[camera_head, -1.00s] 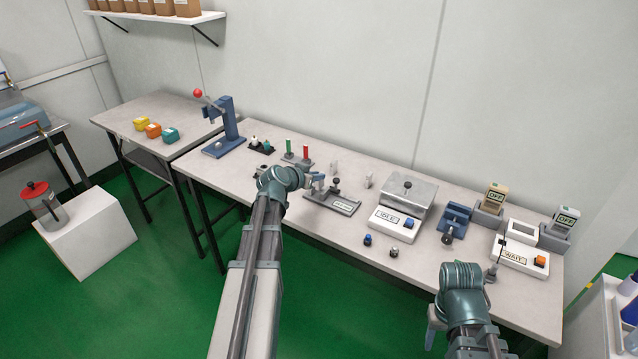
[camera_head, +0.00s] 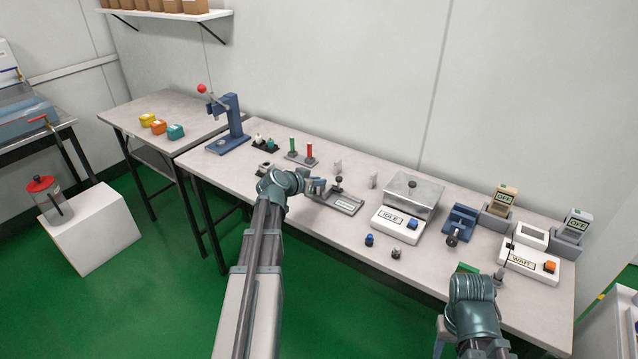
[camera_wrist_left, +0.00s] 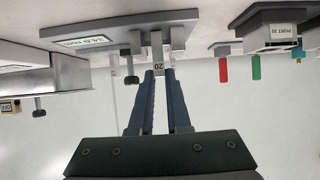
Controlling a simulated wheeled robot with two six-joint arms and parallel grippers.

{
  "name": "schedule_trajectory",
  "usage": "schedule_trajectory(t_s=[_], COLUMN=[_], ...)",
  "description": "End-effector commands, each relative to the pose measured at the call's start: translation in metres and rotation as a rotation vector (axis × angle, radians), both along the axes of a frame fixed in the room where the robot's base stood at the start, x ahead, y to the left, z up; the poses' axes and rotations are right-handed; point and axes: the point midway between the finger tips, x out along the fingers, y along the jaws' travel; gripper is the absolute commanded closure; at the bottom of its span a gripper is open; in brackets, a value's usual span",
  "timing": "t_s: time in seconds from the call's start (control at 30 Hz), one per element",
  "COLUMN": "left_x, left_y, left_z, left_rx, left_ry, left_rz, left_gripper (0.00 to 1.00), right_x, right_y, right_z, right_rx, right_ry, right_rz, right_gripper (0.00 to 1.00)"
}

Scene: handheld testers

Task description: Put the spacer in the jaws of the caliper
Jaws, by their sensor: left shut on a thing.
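The caliper (camera_head: 348,203) is a flat grey fixture with a black knob and a white label, lying mid-table. My left gripper (camera_wrist_left: 159,74) is shut on the spacer (camera_wrist_left: 158,58), a small pale block marked 20. The spacer appears between the two upright jaws, with a gap on each side; how deep it sits is unclear. In the head view my left gripper (camera_head: 314,186) is at the caliper's left end. My right gripper (camera_head: 470,295) is at the lower right, its fingers hidden.
Right of the caliper stand a scale marked IDLE (camera_head: 400,218), a blue clamp-like fixture (camera_head: 459,222) and a tester marked WAIT (camera_head: 530,260). Two small knobbed pieces (camera_head: 369,240) lie in front. Red and green pegs (camera_head: 309,151) stand behind, left of the caliper.

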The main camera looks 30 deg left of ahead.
Motion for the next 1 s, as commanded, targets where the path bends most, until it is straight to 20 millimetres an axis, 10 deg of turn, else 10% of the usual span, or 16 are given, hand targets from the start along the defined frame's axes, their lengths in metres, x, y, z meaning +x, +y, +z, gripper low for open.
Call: schedule_trajectory(t_s=[0.1, 0.13, 0.27, 0.67, 1.0], left_x=[0.000, 0.000, 0.000, -0.002, -0.063], left_y=[0.000, 0.000, 0.000, -0.001, 0.003], left_z=[-0.005, -0.003, -0.003, 0.004, 0.038], left_rx=[0.000, 0.000, 0.000, 0.000, -0.001], left_ry=[0.000, 0.000, 0.000, 0.000, 0.000], left_rz=[0.000, 0.000, 0.000, 0.000, 0.003], left_gripper=[1.00, 0.80, 0.56, 0.55, 0.55], right_x=[0.000, 0.000, 0.000, 0.000, 0.000], right_y=[0.000, 0.000, 0.000, 0.000, 0.000], right_z=[-0.005, -0.003, -0.003, 0.004, 0.038], right_rx=[0.000, 0.000, 0.000, 0.000, 0.000], right_ry=[0.000, 0.000, 0.000, 0.000, 0.000], right_rz=[0.000, 0.000, 0.000, 0.000, 0.000], right_gripper=[0.50, 0.50, 0.50, 0.50, 0.50])
